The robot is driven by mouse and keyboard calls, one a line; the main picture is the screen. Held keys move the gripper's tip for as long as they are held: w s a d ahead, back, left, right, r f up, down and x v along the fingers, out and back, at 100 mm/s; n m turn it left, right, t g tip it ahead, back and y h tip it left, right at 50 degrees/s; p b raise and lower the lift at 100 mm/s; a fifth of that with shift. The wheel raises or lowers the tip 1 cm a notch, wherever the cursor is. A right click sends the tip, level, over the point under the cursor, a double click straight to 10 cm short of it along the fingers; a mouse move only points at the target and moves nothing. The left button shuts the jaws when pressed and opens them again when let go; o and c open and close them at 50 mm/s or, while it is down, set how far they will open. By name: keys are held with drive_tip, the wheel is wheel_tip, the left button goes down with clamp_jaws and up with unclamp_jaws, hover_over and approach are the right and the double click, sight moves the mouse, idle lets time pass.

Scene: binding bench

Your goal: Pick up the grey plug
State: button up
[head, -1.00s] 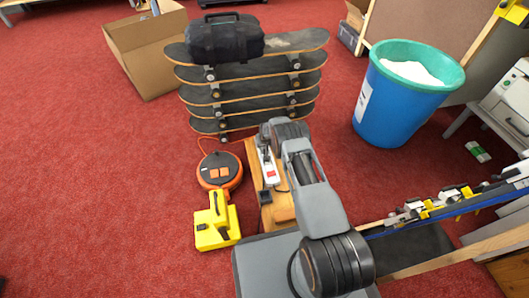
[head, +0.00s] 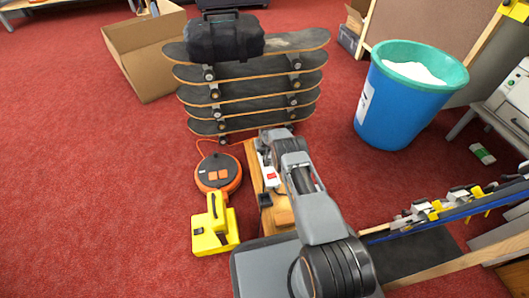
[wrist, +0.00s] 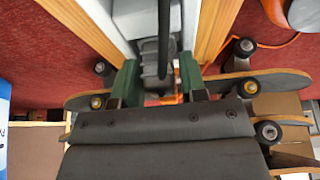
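The grey plug (wrist: 156,72) shows in the wrist view, with a black cable running up from it over a white power strip (wrist: 128,20). My gripper (wrist: 160,78) has its two dark green fingers on either side of the plug, with little room between them and it. The fingers look open; firm contact is not clear. In the head view the white strip with a red switch (head: 271,177) lies on a wooden board. My arm hides the fingertips and the grey plug there.
A black block (head: 264,199) sits on the board. An orange cable reel (head: 217,173) and a yellow tool (head: 213,230) lie to its left. Stacked skateboards (head: 250,88) stand behind, and a blue bin (head: 398,105) at right. Red carpet is clear at left.

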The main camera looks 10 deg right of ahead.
drive_tip(key=c, duration=0.5)
drive_tip(key=shift+c, duration=0.2)
drive_tip(key=shift+r+p, duration=0.35)
drive_tip(key=shift+r, duration=0.3)
wheel_tip(320, 180, up, 2)
drive_tip(key=shift+r+p, duration=0.15)
drive_tip(key=shift+p, duration=0.5)
drive_tip(key=s+r+p, duration=0.1)
drive_tip(key=s+r, duration=0.8)
drive_tip(key=s, duration=0.5)
drive_tip(key=shift+r+p, duration=0.15)
drive_tip(key=shift+p, duration=0.15)
drive_tip(key=shift+a, duration=0.1)
